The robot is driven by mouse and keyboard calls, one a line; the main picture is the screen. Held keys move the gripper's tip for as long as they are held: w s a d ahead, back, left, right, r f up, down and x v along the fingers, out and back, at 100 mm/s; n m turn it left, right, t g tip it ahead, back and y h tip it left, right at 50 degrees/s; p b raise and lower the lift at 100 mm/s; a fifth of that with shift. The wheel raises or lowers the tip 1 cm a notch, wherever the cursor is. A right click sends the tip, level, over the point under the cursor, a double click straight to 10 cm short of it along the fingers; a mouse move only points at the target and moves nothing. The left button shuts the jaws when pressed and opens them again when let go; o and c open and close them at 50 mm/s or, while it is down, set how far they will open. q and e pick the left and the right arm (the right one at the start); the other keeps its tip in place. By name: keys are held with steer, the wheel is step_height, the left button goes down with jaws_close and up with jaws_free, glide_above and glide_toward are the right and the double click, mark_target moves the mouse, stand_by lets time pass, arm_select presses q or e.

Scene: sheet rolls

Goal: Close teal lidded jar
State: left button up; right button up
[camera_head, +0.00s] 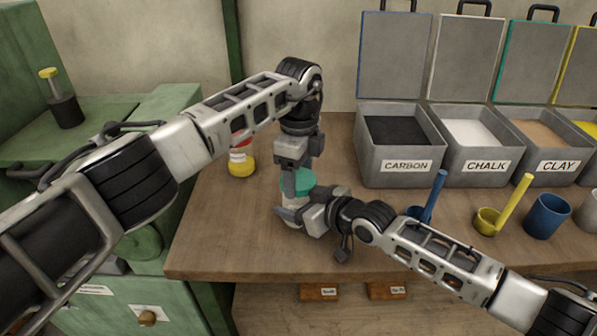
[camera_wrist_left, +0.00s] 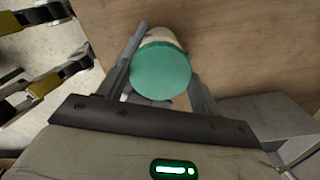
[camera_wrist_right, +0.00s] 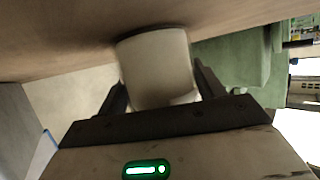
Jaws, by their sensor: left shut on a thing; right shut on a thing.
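The teal lid (camera_head: 306,178) shows between my two grippers in the head view, near the table's left part. In the left wrist view the round teal lid (camera_wrist_left: 160,70) is between the fingers of my left gripper (camera_wrist_left: 165,75), which is shut on it from above. The pale jar body (camera_wrist_right: 157,68) is between the fingers of my right gripper (camera_wrist_right: 158,85), which is shut on it from the side. The lid is above the jar body, whose pale side shows past it in the left wrist view (camera_wrist_left: 155,36). I cannot tell whether the lid is fully seated.
Open grey bins marked CARBON (camera_head: 406,167), CHALK and CLAY stand at the back right. A blue scoop (camera_head: 436,192), a yellow scoop (camera_head: 488,220) and a blue cup (camera_head: 547,216) stand before them. A yellow-based bottle (camera_head: 241,165) stands at left. The front table edge is clear.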

arm_select(q)
steer(key=m, duration=1.3)
steer(key=o, duration=1.1)
steer(key=shift+r, duration=2.25)
steer(key=shift+c, duration=0.5)
